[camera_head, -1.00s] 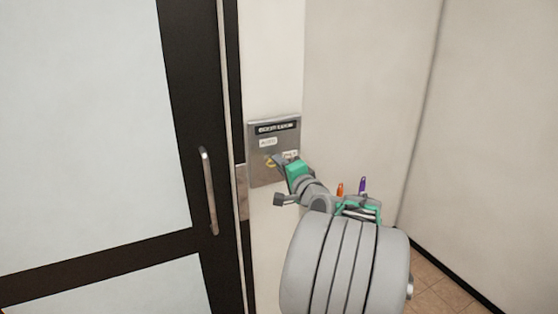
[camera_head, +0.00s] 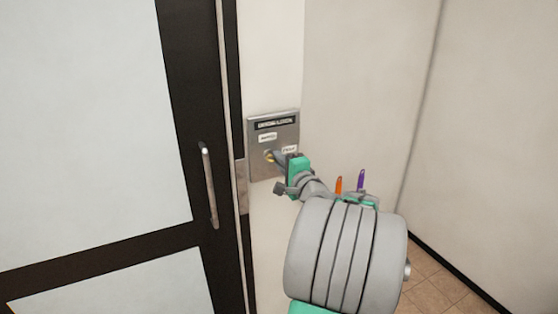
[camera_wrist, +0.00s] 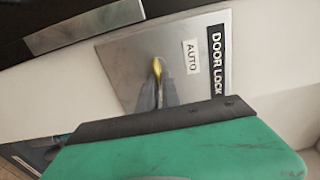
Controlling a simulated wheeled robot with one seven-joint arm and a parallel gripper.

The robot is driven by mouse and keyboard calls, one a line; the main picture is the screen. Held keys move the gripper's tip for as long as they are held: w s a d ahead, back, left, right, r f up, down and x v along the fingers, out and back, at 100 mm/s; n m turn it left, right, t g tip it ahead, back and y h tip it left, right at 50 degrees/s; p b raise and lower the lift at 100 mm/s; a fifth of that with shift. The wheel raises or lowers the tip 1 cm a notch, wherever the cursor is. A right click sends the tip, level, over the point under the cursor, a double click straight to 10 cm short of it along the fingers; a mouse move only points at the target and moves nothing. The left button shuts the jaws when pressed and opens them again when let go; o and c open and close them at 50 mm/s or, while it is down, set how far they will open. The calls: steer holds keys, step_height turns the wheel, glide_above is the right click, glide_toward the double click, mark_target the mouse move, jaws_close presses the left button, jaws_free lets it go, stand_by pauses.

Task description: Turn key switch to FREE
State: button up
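A metal key switch panel (camera_head: 262,173) is on the wall beside the door. The brass key (camera_wrist: 157,67) is in the panel below the labels. My gripper (camera_wrist: 157,84) is at the key, its two narrow grey fingers closed around it. In the head view my gripper (camera_head: 273,156) covers part of the key.
A dark-framed door (camera_head: 185,110) with a vertical metal handle (camera_head: 209,188) stands just left of the panel. The wall right of the panel is bare. Tiled floor (camera_head: 432,277) shows at the lower right.

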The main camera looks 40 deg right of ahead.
steer(key=o, duration=0.5)
steer(key=shift+c, duration=0.2)
steer(key=b+v, duration=0.2)
steer(key=v, duration=0.5)
steer(key=shift+s, duration=0.4)
steer(key=shift+a, duration=0.15)
